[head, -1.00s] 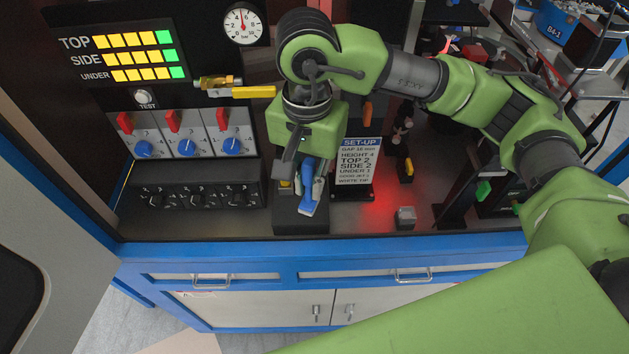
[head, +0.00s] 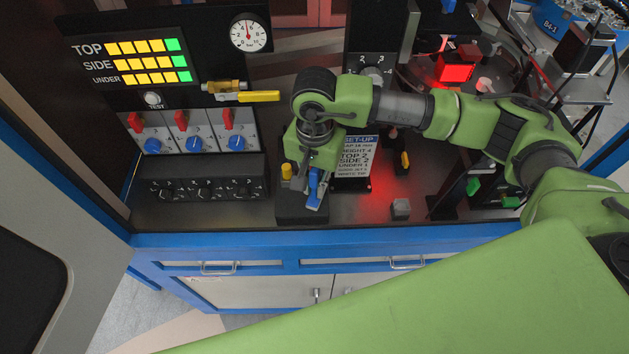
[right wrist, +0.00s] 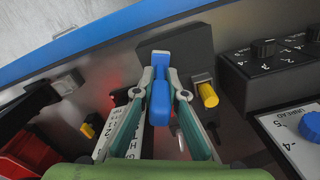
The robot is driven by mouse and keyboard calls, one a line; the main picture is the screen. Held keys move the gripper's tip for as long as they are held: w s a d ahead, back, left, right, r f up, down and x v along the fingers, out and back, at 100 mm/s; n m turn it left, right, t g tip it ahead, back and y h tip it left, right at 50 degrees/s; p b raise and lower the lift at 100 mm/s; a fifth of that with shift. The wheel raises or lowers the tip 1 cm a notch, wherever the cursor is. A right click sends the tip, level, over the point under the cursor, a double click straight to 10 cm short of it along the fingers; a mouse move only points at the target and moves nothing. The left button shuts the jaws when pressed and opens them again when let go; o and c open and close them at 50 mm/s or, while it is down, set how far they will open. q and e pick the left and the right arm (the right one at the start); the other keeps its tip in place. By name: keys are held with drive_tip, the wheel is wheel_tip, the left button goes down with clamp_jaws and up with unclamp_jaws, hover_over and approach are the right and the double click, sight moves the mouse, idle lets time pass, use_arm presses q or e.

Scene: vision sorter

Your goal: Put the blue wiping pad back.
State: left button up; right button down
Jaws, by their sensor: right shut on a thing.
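The blue wiping pad (head: 314,188) is in my right gripper (head: 315,181), above or against a black block (head: 290,214) at the front of the cabinet deck. In the right wrist view, the two fingertips (right wrist: 161,76) close on the pad's blue body (right wrist: 160,105) from both sides. The pad's far end lies over the black block (right wrist: 195,40), beside a small grey plate. I cannot tell whether the pad rests on the block or hangs just above it. My left gripper is not in view.
A yellow knob (head: 286,171) stands on the block close left of my right gripper. A SET-UP sign (head: 357,163) stands close right. A black knob box (head: 207,178) is left, a small grey block (head: 401,208) right. A yellow-handled valve (head: 258,97) sticks out behind.

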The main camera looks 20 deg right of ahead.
sight(314, 170)
drive_tip(key=shift+f, duration=0.2)
drive_tip(key=c, duration=2)
unclamp_jaws()
drive_tip(key=shift+r, duration=0.1)
drive_tip(key=shift+c, duration=0.2)
drive_tip(key=shift+r, duration=0.2)
wheel_tip(314, 170, up, 10)
drive_tip(key=b, duration=0.5)
drive_tip(key=shift+r, duration=0.2)
drive_tip(key=shift+r+b, duration=0.3)
drive_tip(key=shift+r, duration=0.45)
